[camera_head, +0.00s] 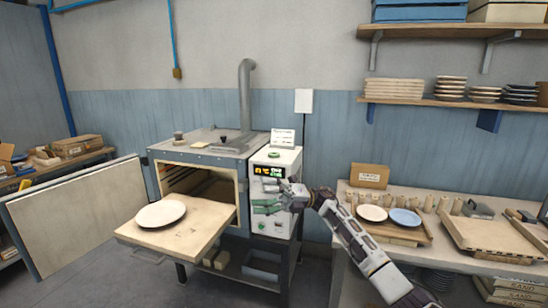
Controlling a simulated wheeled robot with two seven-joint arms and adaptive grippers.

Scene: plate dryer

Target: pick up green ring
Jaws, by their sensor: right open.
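A small dark green item (274,155) lies on top of the white control box (285,228) of the dryer, in front of a small white sign; it looks like the green ring but is too small to tell its exact shape. My right gripper (264,198) reaches in from the lower right and is in front of the control box face, below the display and below the green item. It is open and nothing shows between its fingers. It hides part of the panel. My left gripper is not in view.
The dryer (210,144) stands open with its tray (195,235) pulled out, holding a white plate (161,213). The swung-open door (80,210) stands at left. A side table (465,262) at right carries plates, cups and a wooden tray. Shelves hang above it.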

